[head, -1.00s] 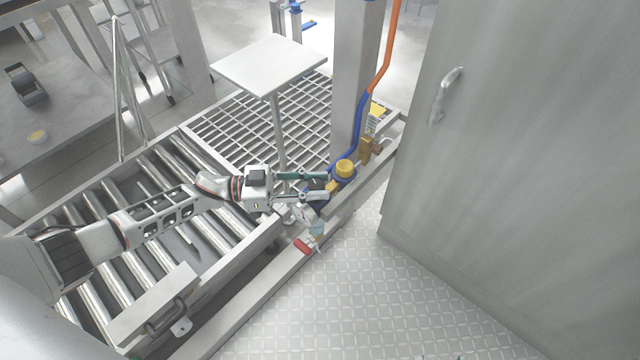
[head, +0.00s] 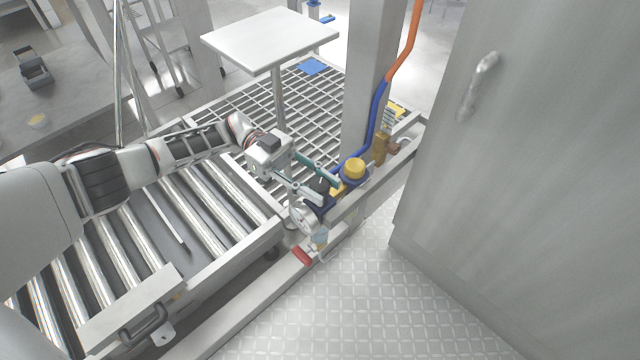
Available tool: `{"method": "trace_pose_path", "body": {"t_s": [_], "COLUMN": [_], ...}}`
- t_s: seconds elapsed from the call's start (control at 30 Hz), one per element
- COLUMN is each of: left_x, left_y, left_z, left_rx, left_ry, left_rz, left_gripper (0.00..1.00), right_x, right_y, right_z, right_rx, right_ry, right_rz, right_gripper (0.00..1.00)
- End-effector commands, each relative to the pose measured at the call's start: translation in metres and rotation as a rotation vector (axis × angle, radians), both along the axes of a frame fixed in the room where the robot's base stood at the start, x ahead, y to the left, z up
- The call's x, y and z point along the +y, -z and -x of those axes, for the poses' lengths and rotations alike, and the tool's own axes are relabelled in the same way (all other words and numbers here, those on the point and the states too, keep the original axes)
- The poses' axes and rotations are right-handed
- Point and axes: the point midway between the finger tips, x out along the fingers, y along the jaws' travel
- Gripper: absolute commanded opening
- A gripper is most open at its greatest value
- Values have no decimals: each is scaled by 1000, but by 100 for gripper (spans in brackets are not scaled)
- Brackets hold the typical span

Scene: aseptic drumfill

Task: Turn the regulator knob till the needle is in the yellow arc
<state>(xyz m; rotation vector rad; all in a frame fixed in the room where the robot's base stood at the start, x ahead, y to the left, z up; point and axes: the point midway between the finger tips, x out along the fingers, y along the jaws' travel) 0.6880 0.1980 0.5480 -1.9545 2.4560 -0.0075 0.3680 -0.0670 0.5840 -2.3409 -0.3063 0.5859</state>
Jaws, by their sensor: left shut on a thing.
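My left gripper (head: 327,191) reaches in from the left over the rollers, with its fingers angled down and to the right. It is shut on the dark regulator knob (head: 319,186), which shows only partly between the fingers. The round gauge (head: 303,217) with a pale face sits just below the fingers. It is too small and tilted for me to read its needle or yellow arc. A yellow cap (head: 354,167) stands just right of the fingertips, on the same pipe assembly. My right gripper is not in view.
A red handle (head: 301,255) and a small clear bowl hang below the gauge. A blue hose (head: 376,120) runs up the grey post (head: 366,75). A grey cabinet (head: 520,150) stands at right. A small white table (head: 270,38) stands behind the gripper. The patterned floor is clear.

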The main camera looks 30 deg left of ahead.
Motion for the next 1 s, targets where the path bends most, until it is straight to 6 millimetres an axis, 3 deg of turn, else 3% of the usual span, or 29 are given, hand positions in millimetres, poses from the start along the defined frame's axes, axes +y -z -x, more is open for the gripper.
{"method": "trace_pose_path", "body": {"t_s": [0.37, 1.0], "left_x": [-4, 1], "left_y": [13, 7], "left_z": [9, 3], "left_rx": [16, 12], "left_ry": [156, 198], "left_rz": [-3, -13], "left_gripper": [8, 7], "right_x": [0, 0], "right_y": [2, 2], "right_z": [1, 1], "right_rx": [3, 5], "right_ry": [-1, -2], "right_rz": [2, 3], "right_gripper": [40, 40]}}
